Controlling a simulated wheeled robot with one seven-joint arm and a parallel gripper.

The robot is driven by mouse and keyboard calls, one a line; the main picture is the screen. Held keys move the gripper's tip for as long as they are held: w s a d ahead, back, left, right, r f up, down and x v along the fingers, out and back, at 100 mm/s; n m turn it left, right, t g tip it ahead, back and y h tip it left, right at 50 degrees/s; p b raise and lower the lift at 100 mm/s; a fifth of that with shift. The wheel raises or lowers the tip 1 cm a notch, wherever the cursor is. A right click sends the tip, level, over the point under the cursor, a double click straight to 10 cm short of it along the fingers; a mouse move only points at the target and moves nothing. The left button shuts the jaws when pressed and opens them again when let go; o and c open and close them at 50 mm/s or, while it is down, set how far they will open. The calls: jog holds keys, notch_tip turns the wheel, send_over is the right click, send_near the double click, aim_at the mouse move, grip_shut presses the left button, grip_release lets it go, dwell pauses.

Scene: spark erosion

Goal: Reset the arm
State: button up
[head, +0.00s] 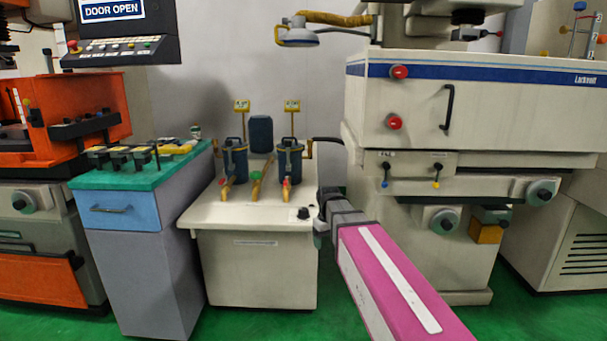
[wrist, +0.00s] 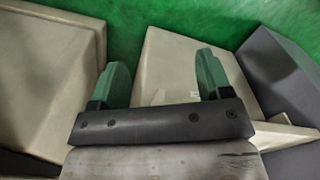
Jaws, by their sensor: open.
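My arm reaches forward from the bottom right in the head view, with a pink link and a grey wrist beyond it. It extends toward the gap between the cream bench unit (head: 258,268) and the large cream machine (head: 435,110). In the wrist view my gripper (wrist: 160,72) has its two green fingers wide apart. Nothing is between them, and the green floor and cream housings lie beyond. In the head view the fingers are small and partly hidden by the wrist, near the right edge of the bench unit. I cannot tell whether they touch it.
The bench unit carries two dark blue canisters (head: 235,160) (head: 289,160). A green-topped cabinet (head: 130,178) and an orange machine (head: 95,95) stand at the left. A screen reading DOOR OPEN (head: 112,10) is above. Green floor (head: 340,315) shows in front of the bench unit.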

jog(key=s+d+f+m, duration=0.5)
jog(key=s+d+f, duration=0.5)
jog(key=s+f, duration=0.3)
jog(key=shift+s+d+f, duration=0.2)
jog(key=shift+d+f, duration=0.1)
jog(key=shift+f, duration=0.4)
